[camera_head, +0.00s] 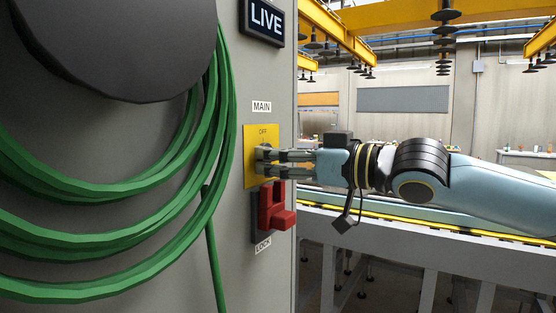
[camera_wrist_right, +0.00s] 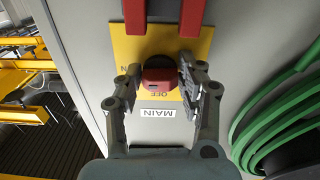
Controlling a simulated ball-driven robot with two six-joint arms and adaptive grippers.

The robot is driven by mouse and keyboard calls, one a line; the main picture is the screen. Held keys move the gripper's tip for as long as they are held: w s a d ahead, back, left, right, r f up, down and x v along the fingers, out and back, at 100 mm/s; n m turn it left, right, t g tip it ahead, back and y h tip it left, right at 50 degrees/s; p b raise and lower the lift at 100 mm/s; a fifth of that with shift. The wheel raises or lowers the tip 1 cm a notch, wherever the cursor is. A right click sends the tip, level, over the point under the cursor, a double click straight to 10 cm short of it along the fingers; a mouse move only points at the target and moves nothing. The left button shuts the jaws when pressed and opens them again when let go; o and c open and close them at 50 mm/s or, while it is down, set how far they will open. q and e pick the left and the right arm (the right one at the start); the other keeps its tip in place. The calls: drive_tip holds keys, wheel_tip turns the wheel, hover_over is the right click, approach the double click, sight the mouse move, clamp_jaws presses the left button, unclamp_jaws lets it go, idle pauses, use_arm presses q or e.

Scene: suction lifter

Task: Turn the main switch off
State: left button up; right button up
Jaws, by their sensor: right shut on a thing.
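The main switch is a red knob (camera_wrist_right: 158,77) on a yellow plate (camera_head: 249,160) on the grey cabinet, under a MAIN label (camera_head: 262,106). The plate carries the word OFF (camera_wrist_right: 162,96). My right gripper (camera_head: 270,162) reaches in from the right and is shut on the knob. In the right wrist view one finger lies on each side of the knob. In the head view the fingers hide most of the knob. I cannot tell which way it points. A dark sign (camera_head: 265,20) above reads LIVE. My left gripper is not in view.
A red lock piece (camera_head: 275,210) sticks out just below the plate, above a LOCK label (camera_head: 263,245). Looped green cable (camera_head: 200,180) hangs close on the left. A grey conveyor frame (camera_head: 430,240) stands behind my right arm.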

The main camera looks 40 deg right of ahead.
drive_tip(key=shift+f+n+b, duration=0.1)
drive_tip(key=shift+n+b, duration=0.4)
drive_tip(key=shift+n, duration=0.7)
drive_tip(key=n+b, duration=0.3)
drive_tip(key=n, duration=0.3)
drive_tip(key=shift+d, duration=0.1)
drive_tip(key=n+b, duration=0.2)
drive_tip(key=n, duration=0.2)
drive_tip(key=shift+n+b, duration=0.3)
drive_tip(key=shift+n, duration=0.1)
use_arm(q)
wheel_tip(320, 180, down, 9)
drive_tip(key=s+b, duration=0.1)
drive_tip(key=b, duration=0.1)
use_arm(e)
drive_tip(key=shift+r+n, duration=0.2)
drive_tip(key=shift+n, duration=1.7)
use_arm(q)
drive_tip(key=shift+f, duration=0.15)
use_arm(e)
drive_tip(key=o, duration=1.1)
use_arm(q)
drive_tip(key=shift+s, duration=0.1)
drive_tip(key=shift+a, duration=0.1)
use_arm(e)
drive_tip(key=shift+r, duration=0.1)
